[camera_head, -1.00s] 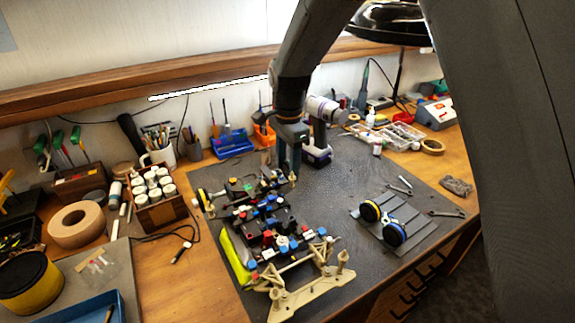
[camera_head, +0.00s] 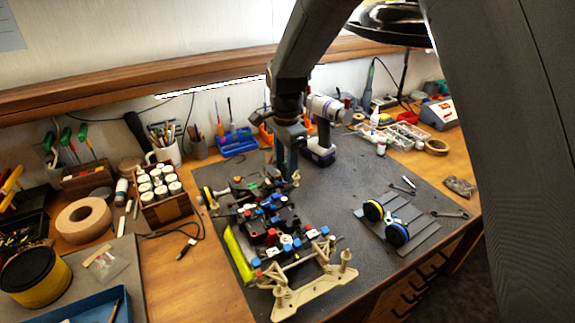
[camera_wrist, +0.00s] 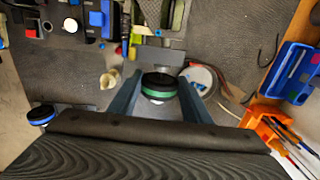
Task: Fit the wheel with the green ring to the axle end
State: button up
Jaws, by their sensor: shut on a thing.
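My gripper (camera_head: 286,160) points down at the far right end of the RC car chassis (camera_head: 268,222). In the wrist view, my gripper (camera_wrist: 157,102) is shut on the wheel with the green ring (camera_wrist: 158,93), a black wheel between its two fingers. The wheel is hidden in the head view. A grey plate (camera_wrist: 158,56) of the car lies just beyond the wheel in the wrist view. I cannot tell whether the wheel touches the car. The axle end is not clearly visible.
Wheels with yellow (camera_head: 373,210) and blue (camera_head: 397,233) rings stand on a grey ribbed rack (camera_head: 420,232) at right. A cordless drill (camera_head: 322,150) stands close behind my gripper. An orange bin (camera_wrist: 265,125) is at right in the wrist view. The mat between car and rack is clear.

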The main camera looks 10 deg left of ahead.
jog(key=shift+s+a, duration=0.4)
jog(key=shift+a, duration=0.1)
jog(key=o, duration=1.1)
jog(key=shift+d+r+b, duration=0.1)
jog(key=shift+r+b, duration=1.05)
jog(key=shift+r, duration=2.75)
